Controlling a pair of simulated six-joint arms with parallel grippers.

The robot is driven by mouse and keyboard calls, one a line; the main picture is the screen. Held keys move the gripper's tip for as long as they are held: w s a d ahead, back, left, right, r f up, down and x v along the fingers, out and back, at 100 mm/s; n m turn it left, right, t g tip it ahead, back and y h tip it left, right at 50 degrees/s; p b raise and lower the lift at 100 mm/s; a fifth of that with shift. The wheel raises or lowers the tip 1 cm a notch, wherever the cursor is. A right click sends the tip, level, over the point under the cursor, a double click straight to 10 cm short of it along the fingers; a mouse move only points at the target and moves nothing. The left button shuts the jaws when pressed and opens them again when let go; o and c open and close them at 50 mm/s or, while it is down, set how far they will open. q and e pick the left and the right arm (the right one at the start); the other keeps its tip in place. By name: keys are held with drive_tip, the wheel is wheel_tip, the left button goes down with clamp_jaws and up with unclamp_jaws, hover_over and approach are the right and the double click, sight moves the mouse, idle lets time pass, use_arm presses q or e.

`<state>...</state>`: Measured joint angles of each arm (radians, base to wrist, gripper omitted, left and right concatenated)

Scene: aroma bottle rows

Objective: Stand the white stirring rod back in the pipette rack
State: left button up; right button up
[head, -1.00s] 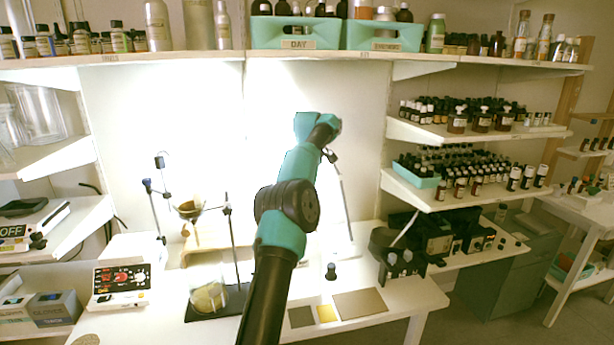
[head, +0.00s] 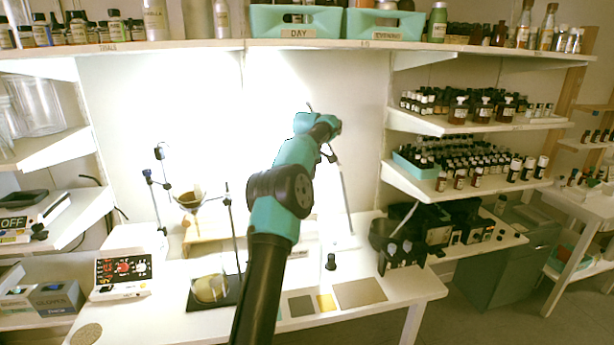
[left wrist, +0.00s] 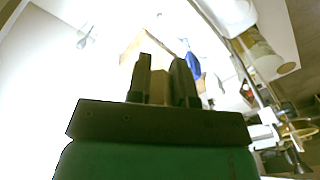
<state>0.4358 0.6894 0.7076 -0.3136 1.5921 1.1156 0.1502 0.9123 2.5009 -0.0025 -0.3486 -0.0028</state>
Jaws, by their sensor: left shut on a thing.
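My left arm rises through the middle of the head view, and its wrist (head: 318,130) hides the gripper fingers. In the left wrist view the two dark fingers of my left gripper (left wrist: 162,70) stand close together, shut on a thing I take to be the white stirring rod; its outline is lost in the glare. A thin tip shows just above my wrist in the head view. A pale wooden stand (head: 205,232) on the bench may be the pipette rack; I cannot tell. It seems to show beyond the fingers in the left wrist view. My right gripper is not in view.
A glass beaker (head: 210,288) and a funnel stand (head: 235,235) are left of my arm. A control box (head: 123,274) stands farther left. A small dark bottle (head: 331,262), flat tiles (head: 360,293) and black equipment (head: 400,250) are to the right. A shelf (head: 330,44) crosses above.

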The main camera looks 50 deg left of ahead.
use_arm(q)
drive_tip(key=shift+f, duration=2.95)
idle(1.0)
drive_tip(key=o, duration=0.9)
drive_tip(key=shift+r, duration=0.15)
drive_tip(key=shift+r, duration=2.35)
drive_tip(key=shift+r, duration=2.5)
